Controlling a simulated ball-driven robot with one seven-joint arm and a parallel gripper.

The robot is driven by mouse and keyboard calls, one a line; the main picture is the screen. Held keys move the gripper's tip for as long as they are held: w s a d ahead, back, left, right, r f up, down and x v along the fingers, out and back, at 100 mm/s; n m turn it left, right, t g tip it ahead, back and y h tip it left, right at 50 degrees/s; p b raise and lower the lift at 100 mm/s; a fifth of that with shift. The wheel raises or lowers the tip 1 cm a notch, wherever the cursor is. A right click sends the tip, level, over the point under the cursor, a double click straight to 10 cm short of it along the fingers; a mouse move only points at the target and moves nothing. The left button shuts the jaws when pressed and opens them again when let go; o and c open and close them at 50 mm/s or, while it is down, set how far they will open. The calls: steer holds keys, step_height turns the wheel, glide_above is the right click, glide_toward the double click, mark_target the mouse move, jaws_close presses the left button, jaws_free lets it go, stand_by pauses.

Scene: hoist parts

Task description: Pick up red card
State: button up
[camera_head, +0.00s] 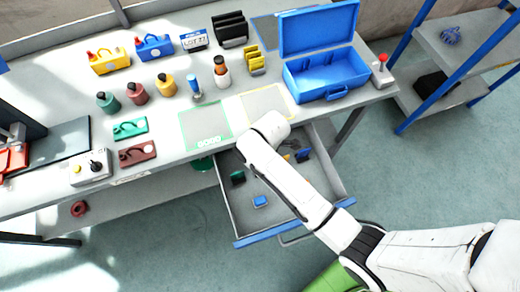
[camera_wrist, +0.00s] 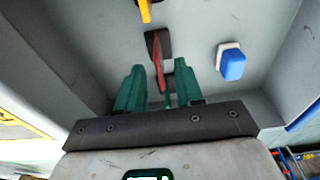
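The red card (camera_wrist: 158,58) shows in the wrist view as a thin red plate standing in a dark holder (camera_wrist: 158,41) on the drawer floor. In the head view I cannot make it out; my arm covers part of the drawer. My gripper (camera_wrist: 159,80) shows in the wrist view with two teal fingers apart. The card's near end appears in line with the gap between them; I cannot tell its exact depth, and no finger clearly touches it. A narrow teal piece lower in the gap is unclear.
The open drawer (camera_head: 240,239) has raised walls around my gripper. It also holds a blue piece (camera_head: 260,201), a green piece (camera_head: 237,178) and a yellow piece (camera_wrist: 144,11). The bench above carries a blue toolbox (camera_head: 325,82) and several bottles.

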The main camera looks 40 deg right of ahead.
steer(key=shift+f, duration=1.5)
jaws_close()
